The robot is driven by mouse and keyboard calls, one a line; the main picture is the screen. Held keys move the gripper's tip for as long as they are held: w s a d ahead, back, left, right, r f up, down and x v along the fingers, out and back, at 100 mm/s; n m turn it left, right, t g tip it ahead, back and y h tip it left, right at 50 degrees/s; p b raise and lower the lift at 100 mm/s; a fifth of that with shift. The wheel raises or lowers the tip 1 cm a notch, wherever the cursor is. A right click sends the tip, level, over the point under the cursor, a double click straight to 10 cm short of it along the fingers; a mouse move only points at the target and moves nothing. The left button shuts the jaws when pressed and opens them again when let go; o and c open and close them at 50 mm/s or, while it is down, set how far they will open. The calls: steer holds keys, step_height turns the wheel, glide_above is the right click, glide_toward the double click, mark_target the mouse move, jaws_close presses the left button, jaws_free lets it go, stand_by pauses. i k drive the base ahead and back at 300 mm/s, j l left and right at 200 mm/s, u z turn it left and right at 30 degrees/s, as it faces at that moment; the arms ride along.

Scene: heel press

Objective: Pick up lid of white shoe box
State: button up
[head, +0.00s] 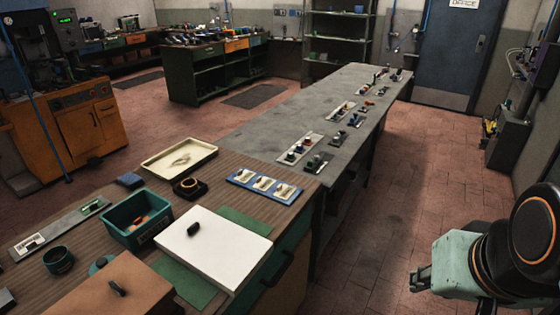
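A white square lid (225,254) lies flat at the front right of the wood-topped bench, with a small dark knob (193,229) on it near its left side. I cannot tell how much of a box is under it. Green mats show beside it, at its far and near sides. My gripper (417,279) is at the lower right, over the floor and well to the right of the bench, apart from the lid. Its small dark end points left; whether its fingers are open or shut does not show clearly.
A brown box (85,298) with a dark knob is left of the white lid. A teal bin (112,231), a cream tray (155,165) and a blue holder (243,180) stand nearby. A long grey table (262,126) extends behind. The floor (385,215) between bench and arm is clear.

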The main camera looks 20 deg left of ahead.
mark_target(225, 253)
steer(key=i+u, duration=0.15)
steer(key=u, duration=0.25)
steer(key=i+u, duration=0.2)
steer(key=u, duration=0.15)
steer(key=i+u, duration=0.15)
steer(key=u, duration=0.25)
